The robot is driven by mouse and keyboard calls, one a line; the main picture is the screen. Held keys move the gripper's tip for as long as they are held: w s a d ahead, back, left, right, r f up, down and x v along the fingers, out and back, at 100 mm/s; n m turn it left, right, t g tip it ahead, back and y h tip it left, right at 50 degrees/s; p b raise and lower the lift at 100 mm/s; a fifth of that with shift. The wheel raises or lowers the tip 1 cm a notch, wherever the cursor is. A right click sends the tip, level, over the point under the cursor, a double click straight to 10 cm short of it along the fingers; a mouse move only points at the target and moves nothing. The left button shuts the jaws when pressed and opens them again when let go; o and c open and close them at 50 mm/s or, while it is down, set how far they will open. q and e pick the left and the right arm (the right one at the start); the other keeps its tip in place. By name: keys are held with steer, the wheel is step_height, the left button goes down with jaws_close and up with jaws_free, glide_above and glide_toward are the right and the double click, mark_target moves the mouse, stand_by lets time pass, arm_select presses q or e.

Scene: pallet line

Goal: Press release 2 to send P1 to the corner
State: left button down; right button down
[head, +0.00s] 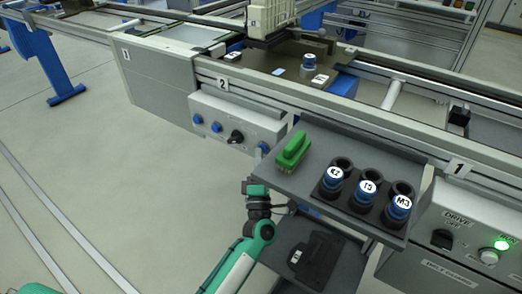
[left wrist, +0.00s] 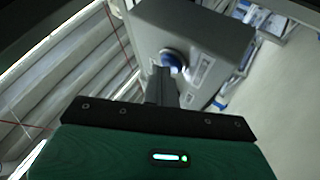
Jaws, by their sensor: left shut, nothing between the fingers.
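The grey control box (head: 238,122) hangs on the conveyor's front under the sign 2 (head: 222,84). It bears several blue buttons and a black knob (head: 236,137); their labels are too small to read. One blue button (head: 264,148) is at its right end. In the left wrist view, a blue button (left wrist: 172,60) on a grey box lies just beyond the fingers of my left gripper (left wrist: 163,78), which are shut and empty. I cannot tell whether they touch it. My left gripper (head: 257,190) is below the box's right end. A dark pallet (head: 285,66) carries small parts; I cannot read P1.
A lower shelf (head: 285,228) holds a black object (head: 317,260). A drive panel (head: 465,240) stands right.

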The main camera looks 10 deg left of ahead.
stand_by(0.4)
arm_select(q)
steer(key=shift+s+a+p, duration=0.25)
steer(key=shift+s+p, duration=0.05)
steer(key=shift+s, duration=0.5)
